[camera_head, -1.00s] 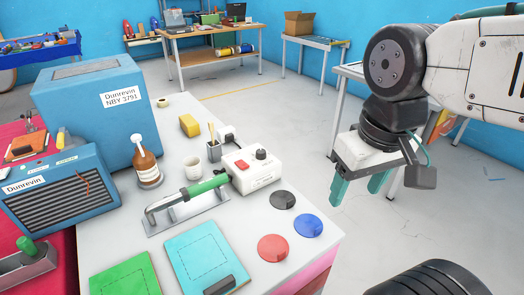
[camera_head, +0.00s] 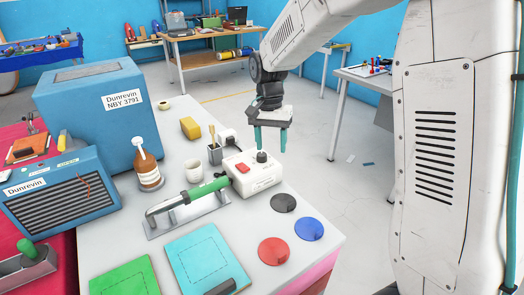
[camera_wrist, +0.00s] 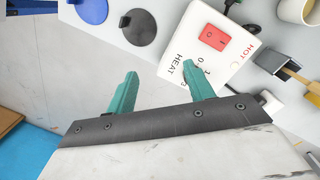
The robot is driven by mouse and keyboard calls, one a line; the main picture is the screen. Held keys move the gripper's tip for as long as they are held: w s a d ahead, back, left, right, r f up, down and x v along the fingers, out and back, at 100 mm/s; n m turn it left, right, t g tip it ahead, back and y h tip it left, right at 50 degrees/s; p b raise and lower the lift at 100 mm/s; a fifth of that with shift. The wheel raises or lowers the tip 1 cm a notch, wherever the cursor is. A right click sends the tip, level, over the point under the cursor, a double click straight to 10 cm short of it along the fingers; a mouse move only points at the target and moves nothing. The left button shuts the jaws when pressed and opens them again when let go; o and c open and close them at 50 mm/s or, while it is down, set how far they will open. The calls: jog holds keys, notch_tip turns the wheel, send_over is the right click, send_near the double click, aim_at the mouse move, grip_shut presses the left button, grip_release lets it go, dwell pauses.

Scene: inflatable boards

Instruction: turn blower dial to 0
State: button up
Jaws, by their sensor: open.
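The white blower control box (camera_head: 254,176) stands on the grey bench with a red switch and a black dial (camera_head: 261,157) on top. In the wrist view the box (camera_wrist: 185,62) shows the red switch, "HOT", "HEAT" and scale numbers. The dial is not clearly visible there, and its setting cannot be read. A green-handled blower (camera_head: 205,188) lies on a metal stand left of the box. My gripper (camera_head: 270,142) is open and empty, pointing down close to the box's far right side. In the wrist view its teal fingers (camera_wrist: 160,72) are apart, the right one overlapping the box.
A cup (camera_head: 193,171), a brown bottle (camera_head: 147,168), a pen holder (camera_head: 215,155) and a yellow sponge (camera_head: 190,127) stand left of and behind the box. Black (camera_head: 283,203), blue (camera_head: 309,228) and red (camera_head: 273,250) discs lie in front. Open floor lies to the right.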

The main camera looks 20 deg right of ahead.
aim_at(262, 154)
jog(key=w+m, duration=0.1)
jog(key=w, duration=0.1)
jog(key=w+m+t, duration=0.1)
jog(key=w, duration=0.1)
jog(key=w+m, duration=0.1)
jog(key=w, duration=0.1)
jog(key=shift+w+a+r+m, duration=0.25)
jog(key=shift+r+m, duration=0.15)
jog(key=shift+f+m, duration=0.1)
jog(key=shift+m, duration=0.2)
notch_tip(262, 154, down, 8)
jog(key=shift+r, duration=0.1)
jog(key=c, duration=1)
